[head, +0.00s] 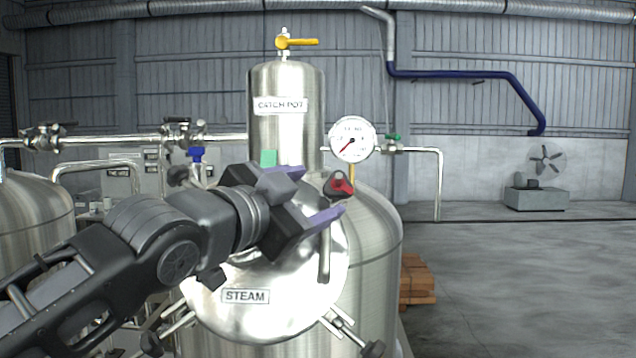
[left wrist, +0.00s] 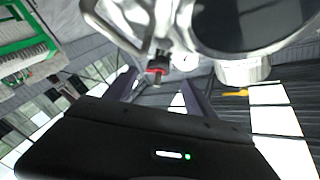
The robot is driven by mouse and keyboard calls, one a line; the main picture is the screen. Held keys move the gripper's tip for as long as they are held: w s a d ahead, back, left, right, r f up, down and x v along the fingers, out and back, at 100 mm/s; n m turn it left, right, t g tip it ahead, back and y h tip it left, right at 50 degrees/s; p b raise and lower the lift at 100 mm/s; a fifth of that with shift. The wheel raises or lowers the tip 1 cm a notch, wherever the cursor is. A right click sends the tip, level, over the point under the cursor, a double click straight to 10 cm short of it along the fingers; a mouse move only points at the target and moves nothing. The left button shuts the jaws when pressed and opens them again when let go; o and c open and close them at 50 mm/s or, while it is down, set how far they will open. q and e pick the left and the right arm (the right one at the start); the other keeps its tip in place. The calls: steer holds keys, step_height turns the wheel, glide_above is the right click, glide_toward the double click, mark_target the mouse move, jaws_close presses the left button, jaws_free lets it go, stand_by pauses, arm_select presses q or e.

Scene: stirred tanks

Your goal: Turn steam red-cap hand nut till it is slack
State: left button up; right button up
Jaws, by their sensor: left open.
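The steam tank (head: 375,250) carries a round lid with a STEAM label (head: 245,296). The red-cap hand nut (head: 339,186), dark with a red top, sits at the upper right of the lid. My left gripper (head: 322,192) is open, its purple-grey fingers pointing right toward the nut. In the left wrist view the red-cap nut (left wrist: 157,70) shows between the two spread fingers (left wrist: 160,88), near their tips. I cannot tell whether a finger touches it. My right gripper is not in view.
A CATCH POT vessel (head: 285,120) and a pressure gauge (head: 352,139) stand behind the nut. Other dark hand nuts (head: 373,349) sit around the lid's lower edge. A lid handle (head: 325,255) is just below the gripper. Floor at right is open.

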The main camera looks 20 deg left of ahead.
mark_target(335, 187)
arm_select(q)
steer(key=shift+s, duration=0.15)
steer(key=p+x, duration=0.3)
steer(key=x, duration=0.3)
steer(key=shift+w+d+r, duration=0.1)
steer(key=shift+w, duration=0.2)
steer(key=shift+w+d, duration=0.2)
steer(key=shift+w, duration=0.45)
steer(key=shift+c, duration=0.5)
